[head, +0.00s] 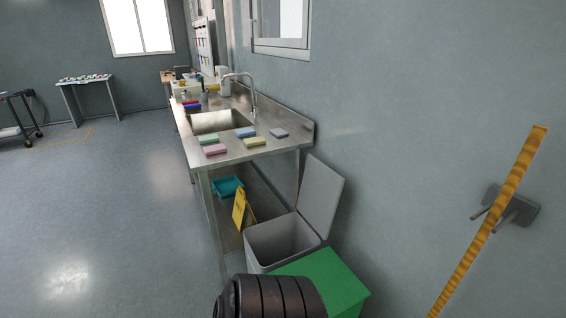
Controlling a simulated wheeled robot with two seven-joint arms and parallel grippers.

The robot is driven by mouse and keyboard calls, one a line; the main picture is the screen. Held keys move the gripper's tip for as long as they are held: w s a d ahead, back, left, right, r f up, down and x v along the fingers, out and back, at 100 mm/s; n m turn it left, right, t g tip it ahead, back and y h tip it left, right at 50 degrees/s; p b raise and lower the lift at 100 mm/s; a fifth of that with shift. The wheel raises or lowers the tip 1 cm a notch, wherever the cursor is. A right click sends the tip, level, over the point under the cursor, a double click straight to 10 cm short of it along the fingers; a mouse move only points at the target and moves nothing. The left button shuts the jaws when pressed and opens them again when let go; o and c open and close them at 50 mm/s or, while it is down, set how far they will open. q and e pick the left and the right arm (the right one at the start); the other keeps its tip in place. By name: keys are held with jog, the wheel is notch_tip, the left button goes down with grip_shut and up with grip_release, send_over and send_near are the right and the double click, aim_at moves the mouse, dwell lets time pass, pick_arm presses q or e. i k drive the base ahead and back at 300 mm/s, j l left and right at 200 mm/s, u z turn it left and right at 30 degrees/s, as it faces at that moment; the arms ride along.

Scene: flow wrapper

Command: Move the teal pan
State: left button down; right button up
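The teal pan (227,186) sits on the lower shelf under the steel sink table, near its front end. Its near right part is partly covered by a yellow sign that leans in front of it. Neither of my grippers is in view.
The steel sink table (235,154) has several coloured sponges on top. Open floor (100,205) lies left.

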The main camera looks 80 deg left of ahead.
aim_at(226, 186)
jog(key=u, duration=3.15)
jog(key=z, duration=0.35)
jog(key=i+j+z, duration=0.3)
jog(key=j+z, duration=0.25)
jog(key=i+j+z, duration=0.15)
jog(key=j+z, duration=0.15)
jog(key=j, duration=0.25)
jog(key=i+j+z, duration=0.1)
jog(key=j+z, duration=0.2)
jog(key=j, duration=0.1)
